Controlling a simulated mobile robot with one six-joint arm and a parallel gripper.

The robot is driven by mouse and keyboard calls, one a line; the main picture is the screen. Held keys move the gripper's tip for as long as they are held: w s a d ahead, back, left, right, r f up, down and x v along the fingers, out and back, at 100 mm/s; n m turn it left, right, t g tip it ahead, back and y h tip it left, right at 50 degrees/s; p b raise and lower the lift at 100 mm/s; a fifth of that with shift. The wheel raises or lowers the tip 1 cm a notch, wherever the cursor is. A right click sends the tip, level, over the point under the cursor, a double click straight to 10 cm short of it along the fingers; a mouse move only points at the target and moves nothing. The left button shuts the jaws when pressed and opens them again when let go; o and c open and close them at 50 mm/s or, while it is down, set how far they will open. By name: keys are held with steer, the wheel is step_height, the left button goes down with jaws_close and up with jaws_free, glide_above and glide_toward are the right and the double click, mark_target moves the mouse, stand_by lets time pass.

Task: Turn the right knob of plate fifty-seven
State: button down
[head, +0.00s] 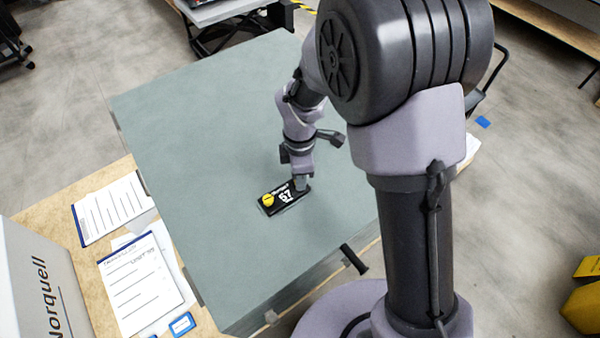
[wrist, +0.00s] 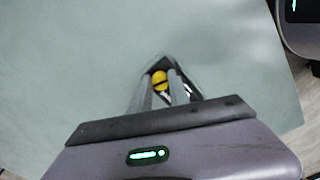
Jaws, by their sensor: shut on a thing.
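Plate fifty-seven (head: 285,198) is a small black plate with a white "67"-like or "57" marking, lying on the grey-green table top. A yellow round knob (head: 267,200) with a dark slot line is at its left end; it also shows between the finger outlines in the wrist view (wrist: 159,80). My gripper (head: 302,186) points down at the plate's right end, apart from the yellow knob. It is shut on the right knob, which the fingers hide in both views.
The grey-green table top (head: 190,120) is otherwise clear. A black handle (head: 354,259) sticks out at the table's front edge.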

steer(key=n+p, duration=0.2)
steer(key=n, duration=0.5)
steer(key=shift+s, duration=0.1)
steer(key=n+p, duration=0.1)
steer(key=n, duration=0.4)
steer(key=shift+p, duration=0.4)
steer(key=shift+n+p, duration=0.65)
steer(key=shift+n, duration=0.25)
steer(key=n+p, duration=0.1)
steer(key=p, duration=0.2)
steer(key=shift+r, duration=0.35)
steer(key=n+p, duration=0.2)
steer(key=p, duration=0.5)
steer(key=shift+r, duration=0.2)
steer(key=n+p, duration=0.1)
steer(key=p, duration=0.4)
steer(key=shift+f+p, duration=0.15)
steer(key=shift+p, duration=0.25)
steer(key=shift+f+n+p, duration=0.25)
steer(key=shift+n+p, duration=0.05)
steer(key=shift+p, duration=0.95)
steer(key=shift+a+f, duration=0.1)
steer(key=shift+f, duration=0.05)
